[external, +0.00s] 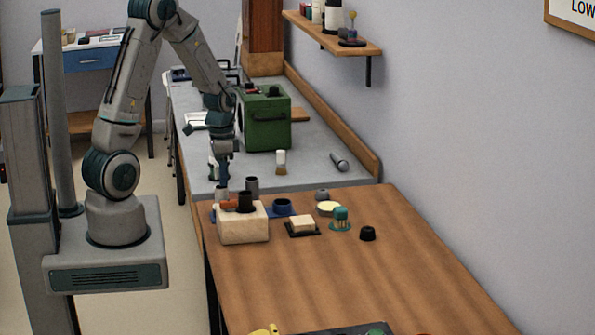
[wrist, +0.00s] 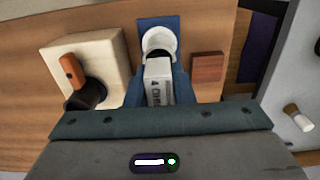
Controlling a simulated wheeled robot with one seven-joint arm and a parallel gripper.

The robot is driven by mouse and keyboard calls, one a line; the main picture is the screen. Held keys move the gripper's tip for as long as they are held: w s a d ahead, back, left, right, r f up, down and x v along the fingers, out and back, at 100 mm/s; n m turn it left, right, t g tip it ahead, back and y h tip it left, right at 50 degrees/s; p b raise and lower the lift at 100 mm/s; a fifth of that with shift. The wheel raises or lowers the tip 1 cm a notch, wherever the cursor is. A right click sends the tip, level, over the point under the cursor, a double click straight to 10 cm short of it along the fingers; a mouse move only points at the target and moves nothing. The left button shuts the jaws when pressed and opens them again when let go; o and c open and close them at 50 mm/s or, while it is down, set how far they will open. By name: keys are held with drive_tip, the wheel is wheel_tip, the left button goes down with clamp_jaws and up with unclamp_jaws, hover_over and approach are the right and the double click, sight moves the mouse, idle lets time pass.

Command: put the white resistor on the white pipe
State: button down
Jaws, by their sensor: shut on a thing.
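My gripper (wrist: 158,88) is shut on the white resistor (wrist: 158,70), a white block with dark lettering, held between its two blue fingers. The white pipe (wrist: 148,40) is a round, open white piece on a blue mat (wrist: 171,22). In the wrist view the resistor's far end overlaps the pipe's near edge; I cannot tell whether they touch. In the external view my gripper (external: 222,180) points down at the table's far left corner, behind the cream block (external: 243,228). The pipe's lower part is hidden there.
The cream block also shows in the wrist view (wrist: 100,52), bearing an orange piece (wrist: 73,70) and a black cylinder (wrist: 86,95), close left of my gripper. A brown block (wrist: 207,67) lies close right.

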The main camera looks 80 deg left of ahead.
drive_tip(key=shift+f, duration=0.2)
drive_tip(key=c, duration=1.3)
unclamp_jaws()
drive_tip(key=shift+o, duration=0.2)
drive_tip(key=shift+r, duration=0.1)
wheel_tip(320, 180, up, 12)
drive_tip(key=shift+r, duration=0.15)
drive_tip(key=s+d+r+t, duration=0.1)
drive_tip(key=s+d+r, duration=0.1)
drive_tip(key=d, duration=0.9)
drive_tip(key=s+d+r+t, duration=0.2)
drive_tip(key=s+d, duration=0.2)
drive_tip(key=d, duration=0.8)
drive_tip(key=shift+d+r, duration=0.25)
drive_tip(key=shift+r, duration=0.15)
